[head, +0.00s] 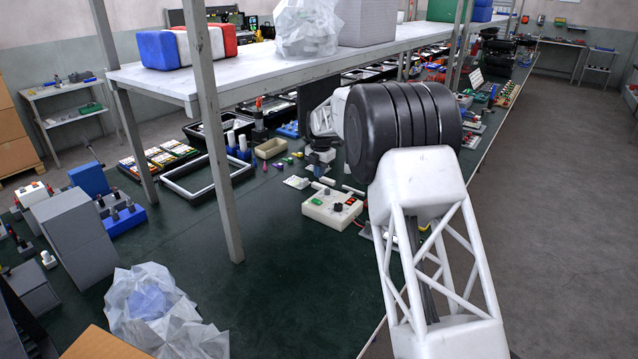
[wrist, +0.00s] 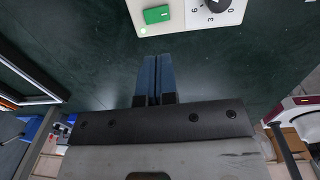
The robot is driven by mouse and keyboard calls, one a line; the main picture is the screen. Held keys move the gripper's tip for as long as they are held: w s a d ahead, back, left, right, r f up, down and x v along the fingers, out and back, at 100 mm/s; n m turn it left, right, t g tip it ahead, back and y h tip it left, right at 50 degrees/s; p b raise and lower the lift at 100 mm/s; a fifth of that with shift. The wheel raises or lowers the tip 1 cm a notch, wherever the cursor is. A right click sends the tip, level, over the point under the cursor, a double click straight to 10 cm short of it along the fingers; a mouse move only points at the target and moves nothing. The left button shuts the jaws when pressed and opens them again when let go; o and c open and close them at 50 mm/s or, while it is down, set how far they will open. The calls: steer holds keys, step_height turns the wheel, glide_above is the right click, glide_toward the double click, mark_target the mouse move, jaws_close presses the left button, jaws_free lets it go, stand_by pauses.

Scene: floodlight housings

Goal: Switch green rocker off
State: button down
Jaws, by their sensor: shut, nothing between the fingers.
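The green rocker (wrist: 156,14) sits on a pale control box (wrist: 180,22) at the top of the wrist view. A light mark shows on its right half; which way it is tilted I cannot tell. A small pale, bright lamp (wrist: 143,30) is just below and left of it. In the head view the cream box (head: 322,214) stands on the green bench, with the rocker (head: 317,201) small on its top. My gripper (wrist: 157,60) is shut and empty, its blue fingers side by side, apart from the box. In the head view its fingertips are hard to make out.
A dial (wrist: 216,6) with numbers is right of the rocker. The bench (head: 270,280) in front is clear.

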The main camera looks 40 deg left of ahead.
mark_target(315, 199)
steer(key=shift+r, duration=1.4)
steer(key=shift+r, duration=0.1)
steer(key=shift+a+y, duration=0.15)
steer(key=shift+y, duration=0.25)
steer(key=f, duration=0.4)
steer(key=a+f, duration=0.1)
steer(key=f, duration=0.9)
steer(key=shift+a, duration=0.35)
